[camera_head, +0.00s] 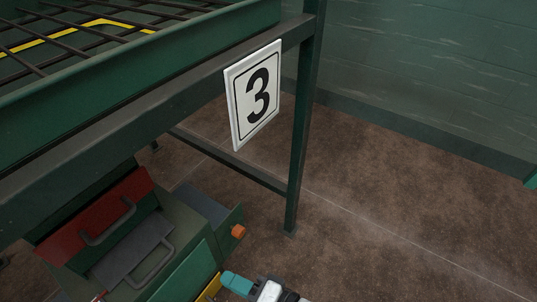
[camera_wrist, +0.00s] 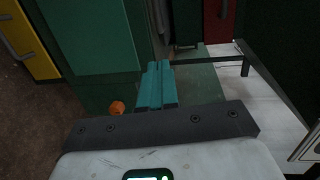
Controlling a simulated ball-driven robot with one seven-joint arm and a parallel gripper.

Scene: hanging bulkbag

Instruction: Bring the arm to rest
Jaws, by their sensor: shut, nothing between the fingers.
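My gripper (camera_wrist: 159,72) shows in the wrist view as two teal fingers side by side, shut with nothing between them. It points at a dark green surface of the cabinet below the frame. In the head view only a teal fingertip part of my gripper (camera_head: 236,283) and some of the white wrist show at the bottom edge, beside the green cabinet (camera_head: 195,265). The rest of my arm is hidden below the picture. Whether the fingers touch the cabinet cannot be told.
A green steel frame with a grate (camera_head: 75,35) stands over the cabinet, carrying a sign "3" (camera_head: 257,95). The cabinet has a red panel (camera_head: 95,215), handles and an orange knob (camera_head: 238,231), also in the wrist view (camera_wrist: 117,107). Brown floor (camera_head: 400,200) at right is clear.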

